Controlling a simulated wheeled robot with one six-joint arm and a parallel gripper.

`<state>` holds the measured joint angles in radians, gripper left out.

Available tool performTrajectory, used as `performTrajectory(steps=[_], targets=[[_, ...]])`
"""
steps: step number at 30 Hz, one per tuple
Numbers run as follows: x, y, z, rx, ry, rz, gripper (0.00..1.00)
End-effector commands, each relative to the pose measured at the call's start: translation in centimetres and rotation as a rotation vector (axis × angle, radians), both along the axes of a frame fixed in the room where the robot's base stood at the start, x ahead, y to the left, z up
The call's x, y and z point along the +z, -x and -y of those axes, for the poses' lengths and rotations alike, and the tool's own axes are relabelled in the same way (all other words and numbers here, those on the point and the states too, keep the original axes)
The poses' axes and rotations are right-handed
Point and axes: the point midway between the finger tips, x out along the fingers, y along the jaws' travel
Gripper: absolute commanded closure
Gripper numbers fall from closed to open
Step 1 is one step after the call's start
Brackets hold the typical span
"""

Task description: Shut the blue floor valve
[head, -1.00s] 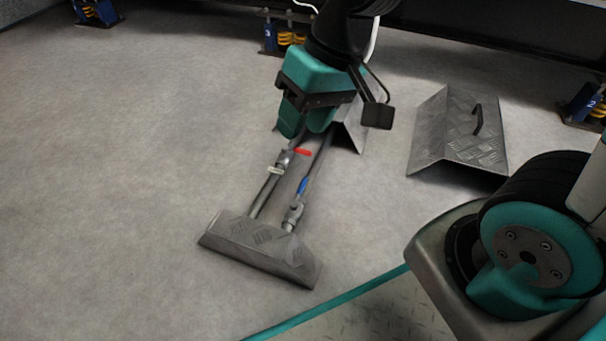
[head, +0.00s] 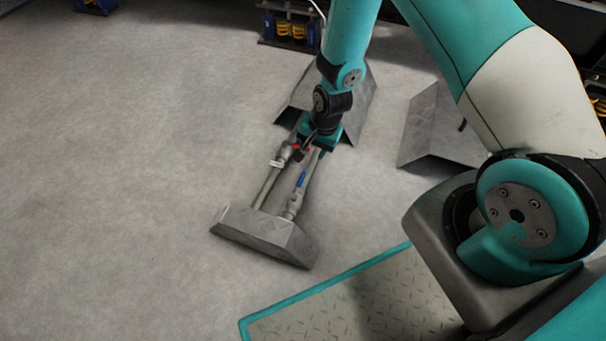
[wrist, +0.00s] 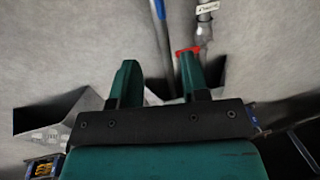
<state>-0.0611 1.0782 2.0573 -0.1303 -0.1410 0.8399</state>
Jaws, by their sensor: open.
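The blue valve handle (head: 302,180) lies in line with the right-hand of two floor pipes in the head view. Its blue end also shows at the top edge of the wrist view (wrist: 159,10). My gripper (head: 313,149) is low over the far part of the pipes, beyond the blue handle. In the wrist view my gripper (wrist: 158,68) is open and empty, with the blue valve's pipe running between the fingers. The red valve handle (wrist: 187,51) sits crosswise on the other pipe, close to the right fingertip; I cannot tell whether they touch.
A near metal cover (head: 265,236) and a far one (head: 360,103) stand over the pipe ends. A loose-looking cover with a handle (head: 435,130) is to the right. A blue unit with yellow coils (head: 292,27) stands behind. The floor to the left is clear.

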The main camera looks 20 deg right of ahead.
Motion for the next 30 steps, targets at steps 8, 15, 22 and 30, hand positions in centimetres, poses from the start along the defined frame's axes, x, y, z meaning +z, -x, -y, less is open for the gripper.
performTrajectory(steps=[8,15,22,30], targets=[[-7.1,-0.9,-0.9,0.002,0.0,-0.001,0.59],[-12.0,-1.6,-1.6,0.003,0.0,0.0,0.59],[-14.4,-2.0,-2.0,0.002,0.0,0.0,0.59],[-14.6,-2.1,-2.1,0.002,0.0,0.0,0.59]])
